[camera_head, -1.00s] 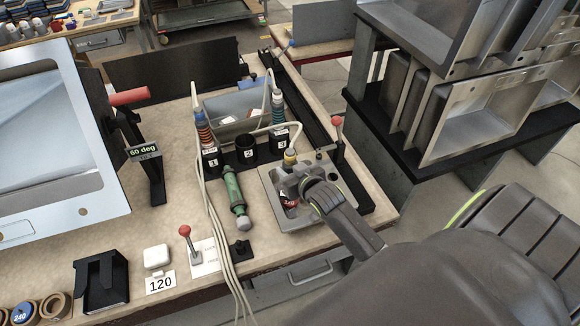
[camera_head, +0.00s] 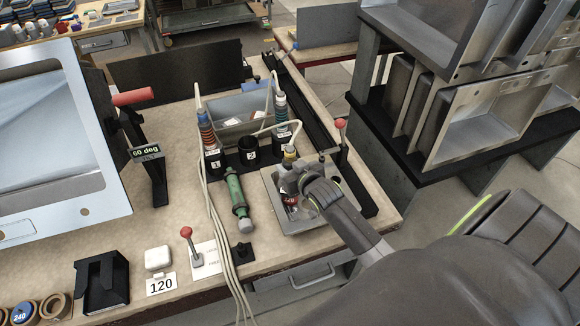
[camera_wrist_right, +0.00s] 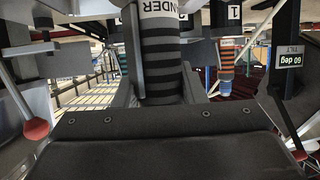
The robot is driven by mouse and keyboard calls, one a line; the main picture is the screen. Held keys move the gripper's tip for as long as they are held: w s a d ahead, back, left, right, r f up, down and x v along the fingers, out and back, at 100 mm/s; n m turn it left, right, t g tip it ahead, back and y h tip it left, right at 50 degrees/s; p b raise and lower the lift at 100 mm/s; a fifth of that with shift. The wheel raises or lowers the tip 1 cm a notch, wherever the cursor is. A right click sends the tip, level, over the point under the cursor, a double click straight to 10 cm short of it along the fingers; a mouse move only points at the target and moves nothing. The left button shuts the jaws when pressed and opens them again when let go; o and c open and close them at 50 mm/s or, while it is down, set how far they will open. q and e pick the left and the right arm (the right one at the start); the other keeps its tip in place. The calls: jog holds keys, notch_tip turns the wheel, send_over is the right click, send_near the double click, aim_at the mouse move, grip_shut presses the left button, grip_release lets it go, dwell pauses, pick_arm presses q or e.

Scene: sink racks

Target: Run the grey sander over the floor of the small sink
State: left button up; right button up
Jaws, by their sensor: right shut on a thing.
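The small sink (camera_head: 322,222) is a grey metal basin set in the bench at the right front. My right gripper (camera_head: 290,184) is over its basin, shut on the grey sander (camera_wrist_right: 160,55). In the right wrist view, the sander is a grey cylinder with dark bands and a partly readable label. In the head view, its yellow top with a hose shows above my gripper. A dark red part with white marks shows low inside the basin. My gripper hides most of the sander, so I cannot tell whether its pad touches the floor. My left gripper is not in view.
Black holders stand behind the sink, with tools in some and one open and empty (camera_head: 248,149). A green tool (camera_head: 237,200) lies left of the sink. Hoses (camera_head: 213,220) run down the bench. A red-knobbed lever (camera_head: 341,128) stands behind right. A large tilted sink (camera_head: 90,190) is at left.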

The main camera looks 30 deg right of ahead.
jog(key=shift+f+b, duration=0.3)
jog(key=shift+f, duration=0.1)
dwell(0.3)
jog(key=shift+s, duration=0.1)
jog(key=shift+s+a+r+p, duration=0.1)
jog(key=shift+s+a+p, duration=0.05)
jog(key=shift+s+p, duration=0.35)
jog(key=shift+s+a+r+p, duration=0.15)
jog(key=shift+s+p, duration=0.15)
jog(key=shift+s, duration=0.25)
notch_tip(320, 180, up, 8)
jog(key=p, duration=0.8)
jog(key=shift+r+p, duration=0.1)
jog(key=shift+p, duration=0.2)
notch_tip(320, 180, up, 2)
jog(key=shift+r+p, duration=0.2)
jog(key=shift+p, duration=0.1)
notch_tip(320, 180, up, 5)
send_over(291, 152)
jog(key=shift+s, duration=0.45)
